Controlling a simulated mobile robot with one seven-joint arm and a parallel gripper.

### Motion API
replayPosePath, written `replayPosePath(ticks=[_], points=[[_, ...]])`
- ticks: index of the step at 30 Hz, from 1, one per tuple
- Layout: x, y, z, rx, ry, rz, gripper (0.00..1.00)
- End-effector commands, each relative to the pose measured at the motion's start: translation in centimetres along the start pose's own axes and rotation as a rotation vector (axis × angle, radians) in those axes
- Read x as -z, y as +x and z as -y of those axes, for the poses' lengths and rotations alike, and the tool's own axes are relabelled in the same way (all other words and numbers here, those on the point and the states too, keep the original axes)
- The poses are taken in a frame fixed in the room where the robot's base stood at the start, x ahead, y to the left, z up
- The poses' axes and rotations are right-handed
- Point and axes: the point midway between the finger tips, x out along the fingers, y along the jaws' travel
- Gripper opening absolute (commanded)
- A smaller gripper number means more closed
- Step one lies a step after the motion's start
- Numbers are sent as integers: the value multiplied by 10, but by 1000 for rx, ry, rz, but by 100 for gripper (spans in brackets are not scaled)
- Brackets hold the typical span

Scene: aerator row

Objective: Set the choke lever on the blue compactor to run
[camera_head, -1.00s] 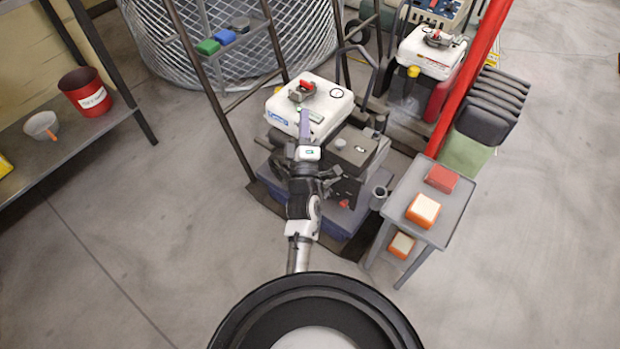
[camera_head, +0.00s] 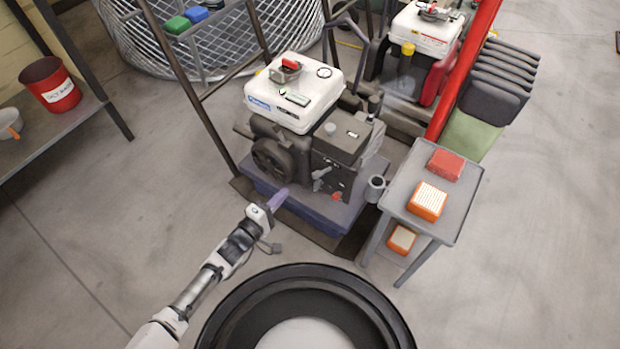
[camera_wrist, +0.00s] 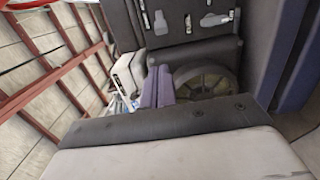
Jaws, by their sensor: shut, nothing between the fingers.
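The blue compactor (camera_head: 313,207) stands in the middle of the head view, with a blue base, a dark engine and a white tank (camera_head: 294,88) on top. A small grey lever (camera_head: 320,179) shows on the engine's front; I cannot tell whether it is the choke lever or how it is set. A red knob (camera_head: 337,197) is beside it. My gripper (camera_head: 279,198) is shut and empty, left of the lever and apart from it, near the base's front edge. Its purple fingers (camera_wrist: 158,87) show in the wrist view before a round dark engine part (camera_wrist: 207,82).
A grey cart (camera_head: 399,208) with red and orange blocks stands close on the right. A red post (camera_head: 459,75) and a second, red machine (camera_head: 436,88) are behind. Dark frame posts stand at the compactor's left. The floor at front left is clear.

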Motion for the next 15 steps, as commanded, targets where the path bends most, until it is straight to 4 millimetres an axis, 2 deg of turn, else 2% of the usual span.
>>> replayPosePath(ticks=[1,3,15], points=[[0,-2,9,4,7,24,0],[0,-3,10,4,7,48,0],[-1,-4,9,4,7,69,0]])
